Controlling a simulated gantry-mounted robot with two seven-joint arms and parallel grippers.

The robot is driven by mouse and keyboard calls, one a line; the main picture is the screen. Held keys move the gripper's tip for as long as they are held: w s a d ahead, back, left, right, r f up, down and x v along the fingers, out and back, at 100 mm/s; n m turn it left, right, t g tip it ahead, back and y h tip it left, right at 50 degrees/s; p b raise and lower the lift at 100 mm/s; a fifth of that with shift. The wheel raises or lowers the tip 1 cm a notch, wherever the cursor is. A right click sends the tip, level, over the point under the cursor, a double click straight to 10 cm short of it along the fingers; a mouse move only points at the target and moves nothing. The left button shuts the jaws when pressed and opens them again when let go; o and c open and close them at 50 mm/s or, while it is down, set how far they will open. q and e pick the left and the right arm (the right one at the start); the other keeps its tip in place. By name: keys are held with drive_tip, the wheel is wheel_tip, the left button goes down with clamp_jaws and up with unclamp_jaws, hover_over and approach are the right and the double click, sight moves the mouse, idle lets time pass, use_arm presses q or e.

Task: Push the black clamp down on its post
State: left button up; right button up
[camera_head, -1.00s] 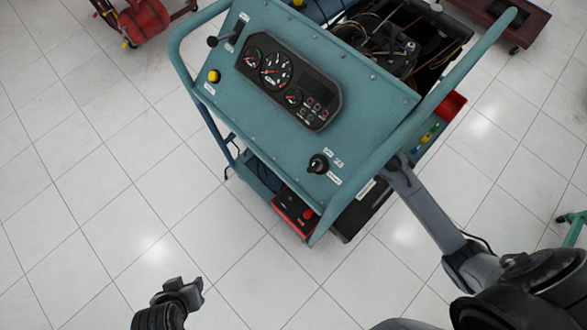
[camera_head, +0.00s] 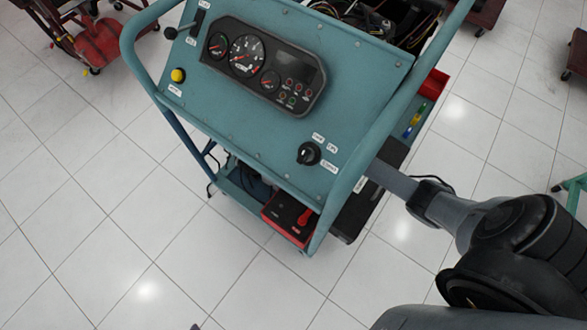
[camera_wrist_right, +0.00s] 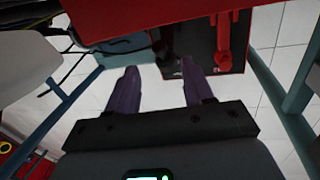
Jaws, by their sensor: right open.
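The battery (camera_head: 282,216), black-topped in a red tray, sits low in the trainer frame under the teal panel. A red clamp (camera_head: 305,216) shows on it, and also in the right wrist view (camera_wrist_right: 223,42). In that view a small dark shape, likely the black clamp (camera_wrist_right: 166,58), lies just beyond my right gripper (camera_wrist_right: 158,68). The gripper's two fingers are apart with nothing between them; I cannot tell whether they touch that shape. In the head view my right gripper is hidden behind the trainer. Only a sliver of my left gripper (camera_head: 195,327) shows at the bottom edge.
The teal panel (camera_head: 240,110) with gauges and a black rotary switch (camera_head: 308,154) overhangs the battery. Frame posts and rails (camera_wrist_right: 285,115) stand at the sides of the right wrist view. Cables (camera_wrist_right: 75,65) lie at its left. Tiled floor is clear in front.

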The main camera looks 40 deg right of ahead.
drive_tip(key=b+x, duration=0.4)
drive_tip(key=x, duration=0.3)
drive_tip(key=shift+f, duration=0.15)
drive_tip(key=c, duration=0.5)
clamp_jaws()
